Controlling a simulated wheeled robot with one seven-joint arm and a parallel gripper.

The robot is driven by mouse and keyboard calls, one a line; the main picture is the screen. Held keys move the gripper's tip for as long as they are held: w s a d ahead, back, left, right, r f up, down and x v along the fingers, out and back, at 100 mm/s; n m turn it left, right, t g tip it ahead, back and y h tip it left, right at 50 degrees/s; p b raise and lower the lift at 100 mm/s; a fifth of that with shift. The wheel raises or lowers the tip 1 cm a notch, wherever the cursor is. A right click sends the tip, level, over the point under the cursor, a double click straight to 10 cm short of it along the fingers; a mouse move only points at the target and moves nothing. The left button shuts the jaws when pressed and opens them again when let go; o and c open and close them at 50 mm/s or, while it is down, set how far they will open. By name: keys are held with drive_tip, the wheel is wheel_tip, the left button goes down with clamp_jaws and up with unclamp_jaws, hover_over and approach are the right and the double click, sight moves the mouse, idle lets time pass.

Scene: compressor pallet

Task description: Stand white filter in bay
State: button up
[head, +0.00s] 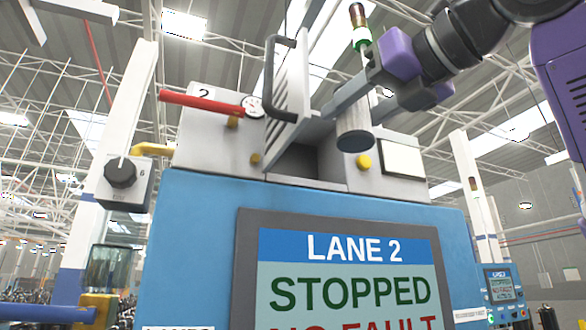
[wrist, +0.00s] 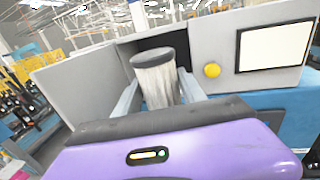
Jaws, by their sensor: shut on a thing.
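The white filter is a pale, ribbed cylinder with dark ends; it shows in the head view (head: 354,122) and in the wrist view (wrist: 157,84). My gripper (head: 350,112) is shut on it, one finger on each side, and holds it roughly upright in the air. The bay (head: 297,162) is a dark opening in the grey top of the blue machine; in the wrist view it shows behind the filter (wrist: 180,42). In the head view the filter hangs to the right of and above the opening. The bay's inside is mostly hidden.
A slatted grey door (head: 287,85) with a black handle (head: 272,95) stands open above the bay. A red lever (head: 200,101) and gauge (head: 252,107) are left of it. A yellow knob (head: 363,161) is to the right. A screen (head: 340,275) reads LANE 2 STOPPED.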

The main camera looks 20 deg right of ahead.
drive_tip(key=w+p, duration=0.1)
drive_tip(key=w, duration=0.2)
drive_tip(key=w+a+p, duration=0.1)
drive_tip(key=w, duration=0.2)
drive_tip(key=w+a, duration=0.1)
drive_tip(key=w, duration=0.3)
drive_tip(key=shift+r+p, duration=0.1)
drive_tip(key=shift+p, duration=0.3)
drive_tip(key=w+p, duration=0.1)
drive_tip(key=w, duration=0.1)
drive_tip(key=w+a+p, duration=0.1)
drive_tip(key=w, duration=0.1)
drive_tip(key=shift+w, duration=0.15)
drive_tip(key=shift+w+f, duration=0.2)
drive_tip(key=shift+f, duration=0.65)
drive_tip(key=shift+f, duration=0.1)
drive_tip(key=o, duration=1.4)
drive_tip(key=shift+d, duration=0.1)
